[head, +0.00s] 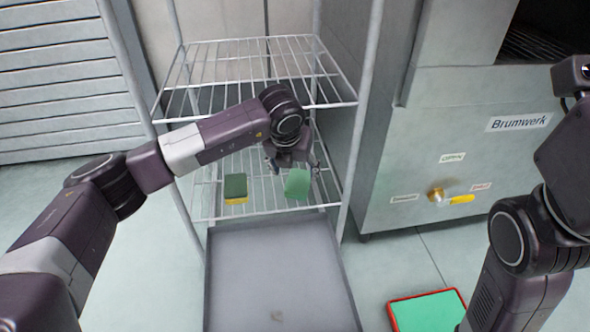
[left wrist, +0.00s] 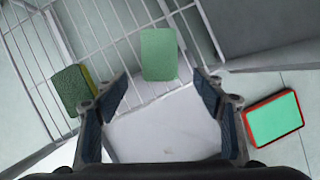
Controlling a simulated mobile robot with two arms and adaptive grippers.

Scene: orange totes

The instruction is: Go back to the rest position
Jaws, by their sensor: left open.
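My left gripper (head: 292,165) reaches into the wire rack from the left, between its upper and lower shelves. In the left wrist view the left gripper (left wrist: 165,105) has its fingers wide apart with nothing between them. A light green sponge (head: 297,184) lies on the lower wire shelf just below the gripper; it also shows in the left wrist view (left wrist: 159,54), beyond the fingertips. A dark green and yellow sponge (head: 235,188) lies to its left on the same shelf. My right arm comes in at the right edge of the head view, and its gripper is not visible.
The wire rack (head: 346,150) has an upper shelf (head: 250,62) above my left forearm and uprights on either side. A grey tray (head: 275,270) is below the shelves. A machine labelled Brumwerk (head: 400,190) stands right. A red-rimmed green tray (head: 428,310) lies on the floor.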

